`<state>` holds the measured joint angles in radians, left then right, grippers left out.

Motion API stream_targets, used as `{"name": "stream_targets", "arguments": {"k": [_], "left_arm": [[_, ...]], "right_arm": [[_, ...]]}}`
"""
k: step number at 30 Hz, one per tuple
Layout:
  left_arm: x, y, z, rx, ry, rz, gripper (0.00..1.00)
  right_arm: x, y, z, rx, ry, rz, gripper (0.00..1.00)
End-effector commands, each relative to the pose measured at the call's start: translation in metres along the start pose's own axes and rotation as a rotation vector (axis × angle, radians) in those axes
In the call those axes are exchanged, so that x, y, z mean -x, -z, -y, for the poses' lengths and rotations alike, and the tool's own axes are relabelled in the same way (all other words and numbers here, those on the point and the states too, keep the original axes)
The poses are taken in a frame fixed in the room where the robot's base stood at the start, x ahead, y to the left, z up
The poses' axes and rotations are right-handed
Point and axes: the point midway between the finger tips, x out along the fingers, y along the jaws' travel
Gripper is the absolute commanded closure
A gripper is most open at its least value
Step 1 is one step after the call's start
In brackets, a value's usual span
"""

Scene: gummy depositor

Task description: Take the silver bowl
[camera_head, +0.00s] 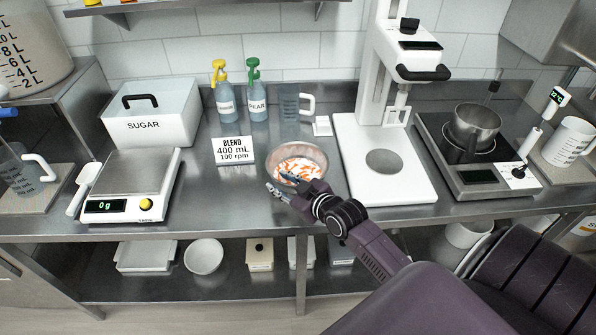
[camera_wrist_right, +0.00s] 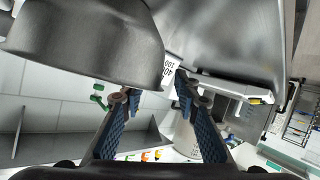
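The silver bowl (camera_head: 318,153) stands upright on the steel counter near its front edge, in the middle of the head view. It holds small orange and white pieces. My right gripper (camera_head: 284,190) is at the bowl's near left side, with its fingers close to the rim. In the right wrist view, the bowl's curved metal side (camera_wrist_right: 85,45) fills the upper left, just beyond the fingers. The fingers of the right gripper (camera_wrist_right: 155,92) stand apart with a gap between them. I cannot tell whether they touch the bowl. My left gripper is not in view.
A BLEND sign (camera_head: 233,151) stands left of the bowl, with a scale (camera_head: 130,185) and SUGAR box (camera_head: 150,115) further left. Spray bottles (camera_head: 257,103) and a clear jug (camera_head: 288,104) stand behind. A white machine (camera_head: 412,180) and hotplate (camera_head: 480,178) stand right.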

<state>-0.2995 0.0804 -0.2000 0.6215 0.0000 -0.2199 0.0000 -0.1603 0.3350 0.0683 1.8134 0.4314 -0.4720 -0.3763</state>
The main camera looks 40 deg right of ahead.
Motion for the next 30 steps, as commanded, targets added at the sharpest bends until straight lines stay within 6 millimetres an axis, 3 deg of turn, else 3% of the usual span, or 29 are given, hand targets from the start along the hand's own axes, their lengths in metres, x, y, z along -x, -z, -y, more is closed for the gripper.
{"name": "stream_targets", "arguments": {"k": [6, 15, 23, 30], "left_arm": [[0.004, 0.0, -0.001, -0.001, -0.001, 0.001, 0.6], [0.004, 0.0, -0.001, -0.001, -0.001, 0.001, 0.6], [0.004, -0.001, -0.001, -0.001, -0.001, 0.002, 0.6], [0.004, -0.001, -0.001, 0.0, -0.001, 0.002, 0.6]], "right_arm": [[-0.025, 0.001, 0.0, -0.001, 0.0, -0.001, 0.71], [-0.029, 0.0, 0.0, 0.0, 0.0, -0.001, 0.71], [-0.028, 0.0, 0.0, 0.0, 0.0, 0.0, 1.0], [-0.028, 0.0, 0.0, 0.0, 0.0, 0.0, 1.0]]}}
